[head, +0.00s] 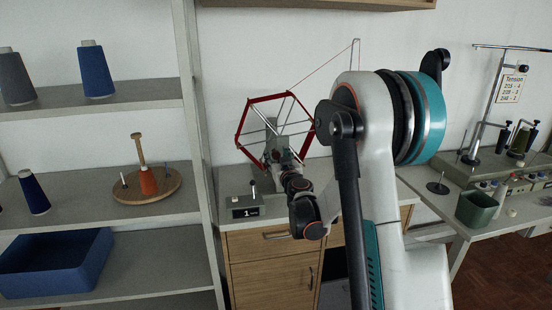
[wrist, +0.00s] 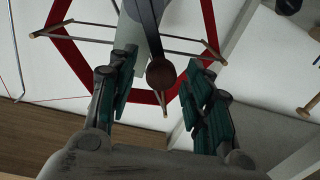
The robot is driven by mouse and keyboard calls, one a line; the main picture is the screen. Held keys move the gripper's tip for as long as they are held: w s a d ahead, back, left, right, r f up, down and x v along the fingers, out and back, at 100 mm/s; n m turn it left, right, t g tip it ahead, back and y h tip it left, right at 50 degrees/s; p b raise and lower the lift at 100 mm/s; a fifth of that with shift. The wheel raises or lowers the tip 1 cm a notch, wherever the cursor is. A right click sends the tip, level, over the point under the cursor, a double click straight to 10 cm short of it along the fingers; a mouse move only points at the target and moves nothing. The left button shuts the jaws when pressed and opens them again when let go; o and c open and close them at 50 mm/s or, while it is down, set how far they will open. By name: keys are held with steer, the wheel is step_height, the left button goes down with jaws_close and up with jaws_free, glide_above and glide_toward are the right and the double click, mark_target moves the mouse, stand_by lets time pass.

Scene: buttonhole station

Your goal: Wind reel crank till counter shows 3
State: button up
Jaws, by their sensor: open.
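The reel (head: 241,124) is a red hexagonal frame with thin spokes on a grey stand, on the wooden cabinet. It also shows in the wrist view (wrist: 200,12). The crank's round brown knob (wrist: 161,73) sits at the end of a dark arm (wrist: 146,18) in the wrist view. My gripper (wrist: 163,80) is open, with its teal-padded fingers to either side of the knob and gaps visible on both sides. In the head view my gripper (head: 276,164) is in front of the reel's hub, and the crank is hard to make out there. The counter (head: 245,211) reads 1.
Shelves on the left hold thread cones (head: 95,70), a round wooden stand (head: 168,190) and a blue bin (head: 55,262). A workbench on the right carries a green cup (head: 477,208) and thread equipment. My arm covers much of the middle.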

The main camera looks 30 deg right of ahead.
steer(key=shift+x, duration=0.8)
steer(key=shift+c, duration=0.2)
jaws_close()
steer(key=shift+d, duration=0.1)
